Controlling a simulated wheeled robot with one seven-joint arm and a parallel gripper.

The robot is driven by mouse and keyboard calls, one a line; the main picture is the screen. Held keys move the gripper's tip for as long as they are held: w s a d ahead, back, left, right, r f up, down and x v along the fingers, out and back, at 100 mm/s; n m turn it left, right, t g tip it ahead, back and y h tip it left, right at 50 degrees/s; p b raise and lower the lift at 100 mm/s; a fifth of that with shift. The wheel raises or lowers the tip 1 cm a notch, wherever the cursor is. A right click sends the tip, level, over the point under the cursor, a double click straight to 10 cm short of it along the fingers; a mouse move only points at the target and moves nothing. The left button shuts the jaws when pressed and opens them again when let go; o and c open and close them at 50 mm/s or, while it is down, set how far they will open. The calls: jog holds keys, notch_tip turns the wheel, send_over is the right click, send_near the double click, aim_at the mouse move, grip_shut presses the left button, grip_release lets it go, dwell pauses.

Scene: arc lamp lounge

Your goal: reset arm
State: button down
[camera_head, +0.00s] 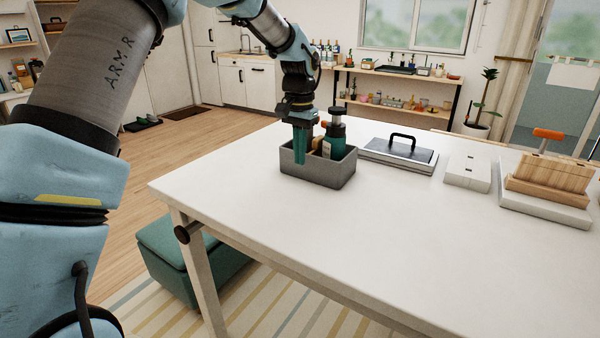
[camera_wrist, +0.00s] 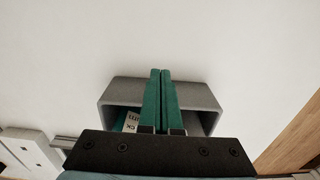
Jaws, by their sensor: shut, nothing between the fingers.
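My gripper (camera_head: 300,158) points down at the grey bin (camera_head: 318,176) on the white table. Its two green fingers are together and empty; they also show side by side in the wrist view (camera_wrist: 160,76), in front of the same bin (camera_wrist: 205,97). The fingertips appear over or inside the bin's left part; I cannot tell how deep. In the bin stands a dark green bottle-like item (camera_head: 334,140) with a black and orange top, right of the fingers. A brown item (camera_head: 317,144) is partly hidden behind the fingers.
On the white table (camera_head: 400,230), a dark tray with a black handle (camera_head: 398,152), a white box (camera_head: 467,173) and a wooden block holder with an orange-handled tool (camera_head: 545,180) stand right of the bin. The table's front is clear. A green ottoman (camera_head: 170,258) stands below its left edge.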

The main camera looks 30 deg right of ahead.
jog(key=w+a+r+n, duration=0.1)
jog(key=a+n, duration=0.4)
jog(key=a, duration=1.9)
jog(key=s+a+f+n, duration=0.1)
jog(key=s+a+n, duration=0.2)
jog(key=s+a, duration=0.2)
jog(key=s+a+f+n+t, duration=0.1)
jog(key=s+a, duration=0.4)
jog(key=a, duration=0.7)
jog(key=shift+s+f+n+t, duration=0.15)
jog(key=shift+f+n+t, duration=0.15)
jog(key=shift+f+n, duration=0.5)
jog(key=shift+r, duration=0.25)
